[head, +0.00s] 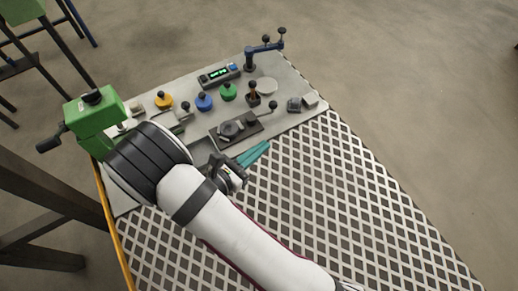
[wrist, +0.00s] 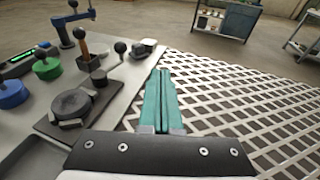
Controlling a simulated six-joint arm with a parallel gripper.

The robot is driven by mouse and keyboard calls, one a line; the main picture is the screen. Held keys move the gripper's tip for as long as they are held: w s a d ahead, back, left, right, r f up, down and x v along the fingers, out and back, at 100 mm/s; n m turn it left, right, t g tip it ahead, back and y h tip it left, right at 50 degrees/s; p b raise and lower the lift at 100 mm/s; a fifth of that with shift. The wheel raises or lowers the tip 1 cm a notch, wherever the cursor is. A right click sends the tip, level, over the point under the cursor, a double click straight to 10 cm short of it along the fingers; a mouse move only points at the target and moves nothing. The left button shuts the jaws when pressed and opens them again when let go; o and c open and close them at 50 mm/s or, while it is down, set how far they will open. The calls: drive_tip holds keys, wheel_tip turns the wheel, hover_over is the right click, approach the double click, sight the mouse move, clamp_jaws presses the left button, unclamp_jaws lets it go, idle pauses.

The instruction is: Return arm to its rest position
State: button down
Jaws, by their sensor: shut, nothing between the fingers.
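My gripper (head: 254,153) has teal fingers that are shut with nothing between them. In the head view it is over the border between the grey panel (head: 299,87) and the lattice table top (head: 330,190). In the wrist view the gripper (wrist: 161,72) points forward, with the panel to its left and the lattice to its right. My white and black arm hides part of the panel's near left side.
The panel carries a dark plate with a round disc (head: 230,129) and lever, yellow (head: 163,101), blue (head: 204,102) and green (head: 228,92) knobs, a display box (head: 219,76) and a blue clamp (head: 263,51). A green machine (head: 92,120) stands left. The lattice is clear on the right.

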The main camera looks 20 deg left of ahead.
drive_tip(key=s+d+r+m+g+h, duration=0.25)
drive_tip(key=d+r+m+g, duration=0.3)
drive_tip(key=d+m, duration=0.3)
drive_tip(key=s+d+r+m+g+h, duration=0.2)
drive_tip(key=s+d+r+m+g, duration=0.15)
drive_tip(key=d+m+g, duration=0.45)
drive_tip(key=s+d+r+m+g+y, duration=0.35)
drive_tip(key=s+m+y, duration=0.35)
drive_tip(key=s+m, duration=0.25)
drive_tip(key=s+a+m+t+y, duration=0.1)
drive_tip(key=m+y, duration=0.1)
drive_tip(key=m, duration=0.1)
drive_tip(key=s+a+r+m+t+y, duration=0.1)
drive_tip(key=a+m+y, duration=0.1)
drive_tip(key=m, duration=0.1)
drive_tip(key=s+a+r+m+t+y, duration=0.1)
drive_tip(key=m+y, duration=0.2)
drive_tip(key=shift+a+m, duration=0.25)
drive_tip(key=shift+m, duration=0.15)
